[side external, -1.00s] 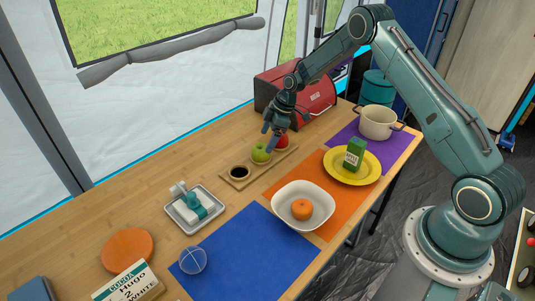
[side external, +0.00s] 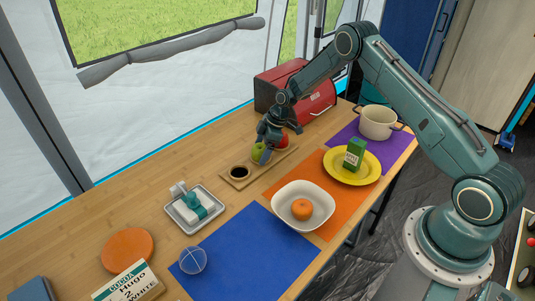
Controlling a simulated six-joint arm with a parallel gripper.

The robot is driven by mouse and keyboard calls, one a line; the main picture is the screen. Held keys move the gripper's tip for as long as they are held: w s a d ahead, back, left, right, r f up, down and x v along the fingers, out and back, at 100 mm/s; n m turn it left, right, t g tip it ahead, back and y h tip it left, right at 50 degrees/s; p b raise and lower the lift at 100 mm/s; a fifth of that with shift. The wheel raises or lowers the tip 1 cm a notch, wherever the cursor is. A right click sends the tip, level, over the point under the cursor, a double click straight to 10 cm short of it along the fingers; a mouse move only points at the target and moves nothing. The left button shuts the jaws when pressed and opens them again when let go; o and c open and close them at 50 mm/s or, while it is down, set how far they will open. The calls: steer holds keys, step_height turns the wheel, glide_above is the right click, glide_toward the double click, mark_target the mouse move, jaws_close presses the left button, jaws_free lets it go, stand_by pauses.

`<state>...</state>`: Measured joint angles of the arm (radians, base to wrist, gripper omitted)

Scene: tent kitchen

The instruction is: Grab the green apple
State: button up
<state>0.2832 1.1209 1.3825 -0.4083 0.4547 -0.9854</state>
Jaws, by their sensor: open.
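The green apple (side external: 257,152) sits in a wooden holder (side external: 239,181) with round hollows, toward the back of the table. A red apple (side external: 282,141) sits beside it on the right, partly hidden by my gripper. My gripper (side external: 263,151) is open and low at the green apple, with one finger in front of its right side. The other finger is hard to make out, so I cannot tell whether the fingers touch the apple.
A red bread box (side external: 313,98) stands close behind my gripper. A white bowl (side external: 283,208) with an orange, a yellow plate (side external: 369,172) with a green carton, and a pot (side external: 378,124) stand at the right. A grey tray (side external: 181,219) lies left of the holder.

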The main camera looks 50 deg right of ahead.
mark_target(262, 146)
steer(key=c, duration=1.1)
steer(key=shift+r, duration=0.15)
step_height(262, 146, up, 20)
steer(key=shift+f, duration=0.1)
stand_by(0.5)
